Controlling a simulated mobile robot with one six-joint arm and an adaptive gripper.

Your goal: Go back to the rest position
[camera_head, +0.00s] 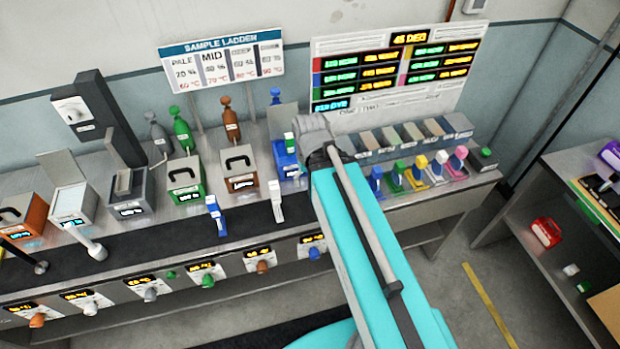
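My teal arm (370,260) reaches up from the bottom of the head view toward the back of the metal bench (400,215). Its far end, a grey joint (313,135), is over the bench near a blue module (285,160). My gripper is not visible; it is hidden behind or beyond the arm's end. I cannot tell whether anything is held.
A dark panel (100,110) rises at the left. A side shelf (560,260) holds a red box (546,232).

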